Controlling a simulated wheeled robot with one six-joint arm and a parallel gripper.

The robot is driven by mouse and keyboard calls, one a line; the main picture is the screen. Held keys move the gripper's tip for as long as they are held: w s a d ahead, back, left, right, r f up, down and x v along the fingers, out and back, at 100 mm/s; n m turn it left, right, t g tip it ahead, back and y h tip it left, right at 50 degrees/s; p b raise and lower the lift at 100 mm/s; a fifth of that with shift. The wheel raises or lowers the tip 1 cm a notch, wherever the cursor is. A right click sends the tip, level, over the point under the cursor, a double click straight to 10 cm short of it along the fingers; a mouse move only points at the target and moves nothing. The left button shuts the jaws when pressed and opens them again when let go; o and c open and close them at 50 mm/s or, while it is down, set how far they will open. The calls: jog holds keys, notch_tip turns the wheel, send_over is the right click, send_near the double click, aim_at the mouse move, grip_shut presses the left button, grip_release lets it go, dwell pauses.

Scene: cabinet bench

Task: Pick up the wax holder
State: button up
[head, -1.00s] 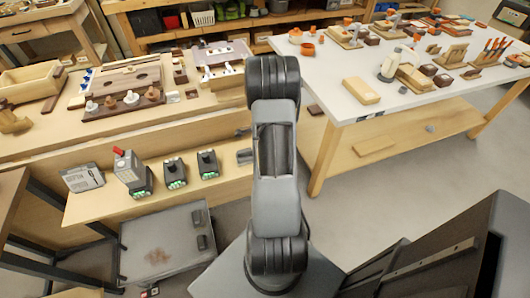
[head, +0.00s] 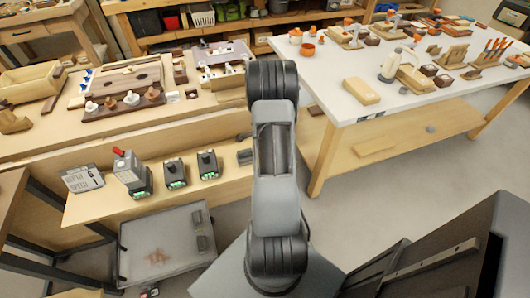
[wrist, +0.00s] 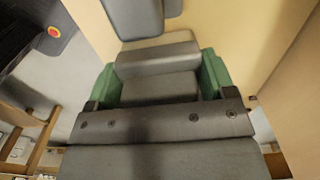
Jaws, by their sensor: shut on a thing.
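In the wrist view, my gripper (wrist: 160,92) has its two green finger pads on either side of a grey, block-shaped thing. I take this to be the wax holder (wrist: 158,86); its flat grey faces fill the space between the pads. Its far end and underside are hidden. In the head view, my raised arm stands in the middle of the picture and hides the gripper and what it holds.
A white-topped table (head: 430,98) with several small items stands at the right. A wooden bench (head: 130,120) is at the left, with several dark devices on its lower shelf (head: 110,207). A grey case (head: 165,250) lies below. Bare floor shows below the white-topped table.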

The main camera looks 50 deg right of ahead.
jog(key=shift+c, duration=0.5)
jog(key=shift+r, duration=0.1)
jog(key=shift+r, duration=0.6)
jog(key=s+a+r+p, duration=0.1)
jog(key=s+a+r, duration=0.2)
jog(key=s+r, duration=0.8)
jog(key=s, duration=0.2)
jog(key=shift+s+a+r, duration=0.15)
jog(key=shift+s+r, duration=0.15)
